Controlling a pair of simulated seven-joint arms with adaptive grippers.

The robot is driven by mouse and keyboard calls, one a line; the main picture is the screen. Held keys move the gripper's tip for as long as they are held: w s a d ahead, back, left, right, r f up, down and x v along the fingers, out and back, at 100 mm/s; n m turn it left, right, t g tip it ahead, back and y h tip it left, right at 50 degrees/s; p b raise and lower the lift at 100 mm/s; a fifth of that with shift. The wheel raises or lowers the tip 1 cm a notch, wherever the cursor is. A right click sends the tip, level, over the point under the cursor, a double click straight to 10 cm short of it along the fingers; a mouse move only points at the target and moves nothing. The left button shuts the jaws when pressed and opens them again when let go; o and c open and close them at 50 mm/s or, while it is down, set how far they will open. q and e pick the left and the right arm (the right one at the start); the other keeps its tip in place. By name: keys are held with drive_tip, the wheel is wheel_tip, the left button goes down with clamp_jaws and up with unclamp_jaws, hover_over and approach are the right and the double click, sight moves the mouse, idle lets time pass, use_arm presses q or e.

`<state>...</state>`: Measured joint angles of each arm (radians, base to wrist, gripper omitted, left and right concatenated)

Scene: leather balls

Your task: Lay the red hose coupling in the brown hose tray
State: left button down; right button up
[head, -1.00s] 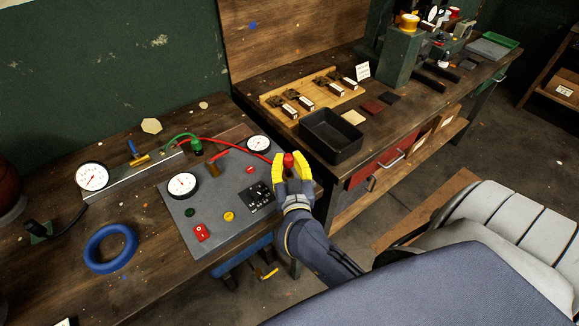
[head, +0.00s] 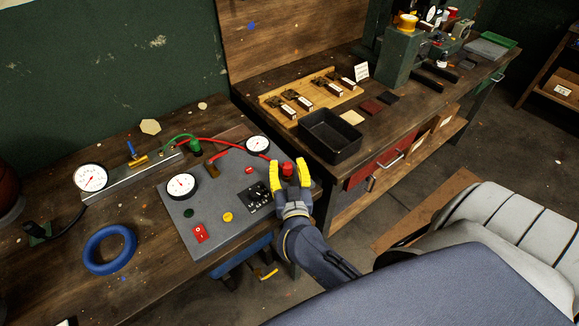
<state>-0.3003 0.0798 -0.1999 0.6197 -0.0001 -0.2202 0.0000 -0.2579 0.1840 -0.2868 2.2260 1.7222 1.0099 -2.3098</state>
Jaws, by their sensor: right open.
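The red hose coupling (head: 287,169) sits at the right end of the red hose (head: 225,143), near the right edge of the left bench. My right gripper (head: 290,176) is open, with one yellow finger on each side of the coupling and a gap showing between them. What lies directly under the coupling is hard to see. A flat brown piece (head: 236,133), which looks like the brown hose tray, lies behind the grey panel, left of the coupling, with the red hose passing in front of it. My left gripper is not in view.
The grey gauge panel (head: 216,213) carries dials and switches left of my gripper. A green coupling (head: 195,146) stands behind it. A black bin (head: 331,137) is on the right bench. A blue ring (head: 94,262) lies at the left.

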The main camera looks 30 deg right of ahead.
drive_tip(key=shift+f, duration=0.2)
drive_tip(key=shift+s+a, duration=0.2)
drive_tip(key=shift+s, duration=0.15)
drive_tip(key=v, duration=1.5)
drive_tip(key=shift+s, duration=0.3)
drive_tip(key=shift+o, duration=0.8)
drive_tip(key=shift+s+a+r, duration=0.1)
drive_tip(key=shift+s+a, duration=0.2)
drive_tip(key=shift+s, duration=0.15)
drive_tip(key=shift+w+r, duration=0.1)
